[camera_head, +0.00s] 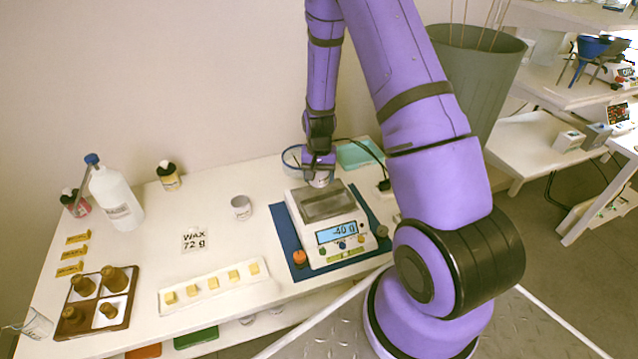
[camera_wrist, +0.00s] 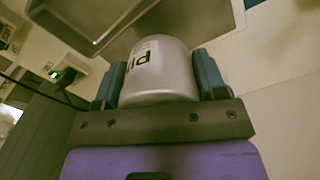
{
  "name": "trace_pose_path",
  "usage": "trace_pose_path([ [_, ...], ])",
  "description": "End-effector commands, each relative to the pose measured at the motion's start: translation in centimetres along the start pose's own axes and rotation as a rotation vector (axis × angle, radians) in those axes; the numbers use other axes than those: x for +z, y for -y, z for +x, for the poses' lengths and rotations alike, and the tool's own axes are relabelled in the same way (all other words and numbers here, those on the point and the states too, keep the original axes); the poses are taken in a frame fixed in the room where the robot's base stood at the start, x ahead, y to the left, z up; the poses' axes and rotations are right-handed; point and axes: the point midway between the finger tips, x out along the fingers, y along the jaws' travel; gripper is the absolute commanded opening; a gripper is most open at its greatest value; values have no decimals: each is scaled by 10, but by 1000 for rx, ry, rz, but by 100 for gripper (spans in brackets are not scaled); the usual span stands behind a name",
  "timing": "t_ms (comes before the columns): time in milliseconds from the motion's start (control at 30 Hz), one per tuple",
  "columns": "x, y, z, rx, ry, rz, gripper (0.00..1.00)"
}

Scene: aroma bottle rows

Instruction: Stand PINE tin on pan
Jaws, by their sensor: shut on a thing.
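The PINE tin (camera_wrist: 160,72) is a pale metal can with dark letters "PI" showing in the wrist view; the rest of the label is out of sight. My gripper (camera_wrist: 160,85) is shut on it, with a blue-grey finger on each side. In the head view my gripper (camera_head: 320,168) is at the back edge of the scale (camera_head: 340,235), and the tin (camera_head: 320,183) shows just below it. The grey square pan (camera_head: 327,207) is empty in front of the tin. I cannot tell whether they touch. The display reads -40 g.
Another pale tin (camera_head: 241,208) stands left of the scale, near a "WAX 72 g" card (camera_head: 194,240). A white tray (camera_head: 215,289) of yellow cubes and a brown bottle tray (camera_head: 97,300) lie at the front left. An orange-topped item (camera_head: 299,258) is beside the scale.

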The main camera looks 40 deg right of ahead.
Motion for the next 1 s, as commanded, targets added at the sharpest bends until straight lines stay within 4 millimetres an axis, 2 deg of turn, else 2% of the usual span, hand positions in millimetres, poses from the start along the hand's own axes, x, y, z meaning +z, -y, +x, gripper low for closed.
trace_pose_path([
  [33,-5,0,2,0,0,1,40],
  [200,-2,0,27,1,3,1,40],
  [300,-3,0,35,0,1,1,40],
  [667,-3,0,38,0,0,1,40],
  [700,-3,0,39,0,0,1,67],
  [800,-3,0,38,0,-1,1,90],
  [1000,-3,0,38,0,-1,1,90],
])
